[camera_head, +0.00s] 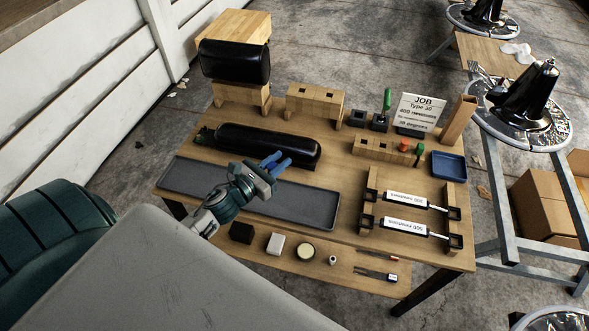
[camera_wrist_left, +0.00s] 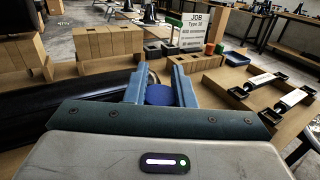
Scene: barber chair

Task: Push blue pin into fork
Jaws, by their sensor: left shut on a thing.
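My left gripper (camera_head: 277,160) is over the workbench, just in front of the right end of a long black cylinder. In the left wrist view its blue fingers (camera_wrist_left: 158,78) are shut on a round blue pin (camera_wrist_left: 160,95), which sits low between them. The pin is hidden in the head view. I cannot tell for certain which part is the fork. Two labelled gas springs (camera_head: 405,200) (camera_head: 402,230) with black end fittings lie on wooden rests to the gripper's right. My right gripper is not in view.
A grey tray (camera_head: 310,209) lies below the gripper, and the black padded cylinder (camera_head: 265,143) lies behind it. Wooden blocks (camera_head: 315,100), a JOB sign (camera_head: 418,112) and a blue tray (camera_head: 449,166) stand farther back. Small parts lie on the front ledge (camera_head: 340,279).

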